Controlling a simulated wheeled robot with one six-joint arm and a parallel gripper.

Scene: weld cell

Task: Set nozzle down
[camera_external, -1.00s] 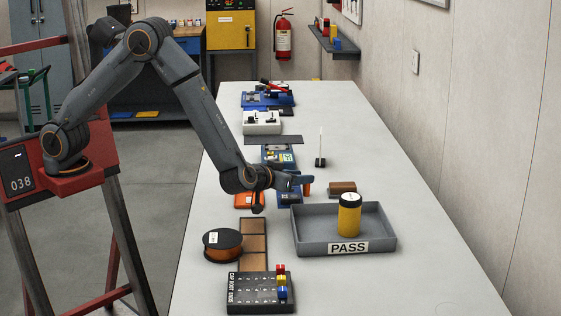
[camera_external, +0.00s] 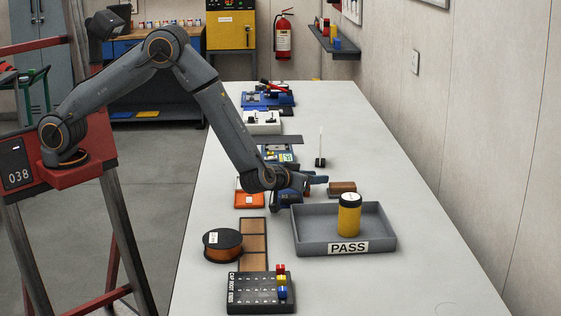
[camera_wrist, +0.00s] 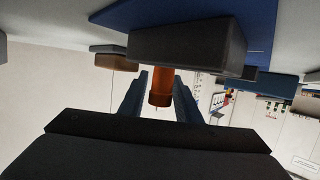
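The nozzle (camera_wrist: 160,90) is a copper-orange cylinder. In the wrist view it sits between my gripper's two blue-grey fingers (camera_wrist: 160,98), close to both. I cannot tell whether they press on it. Its far end overlaps the lower edge of a dark grey block (camera_wrist: 188,48) that rests on a blue base (camera_wrist: 245,25); whether it touches the block is unclear. In the external view my gripper (camera_external: 317,180) reaches rightward, low over the table, just left of a brown block (camera_external: 342,188). The nozzle cannot be made out in the external view.
A grey PASS tray (camera_external: 383,235) holding a yellow-and-black cylinder (camera_external: 349,217) stands close in front. An orange box (camera_external: 249,200), a wire spool (camera_external: 223,245) and a dark labelled rack (camera_external: 260,293) lie leftward and nearer. The table's right side is clear.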

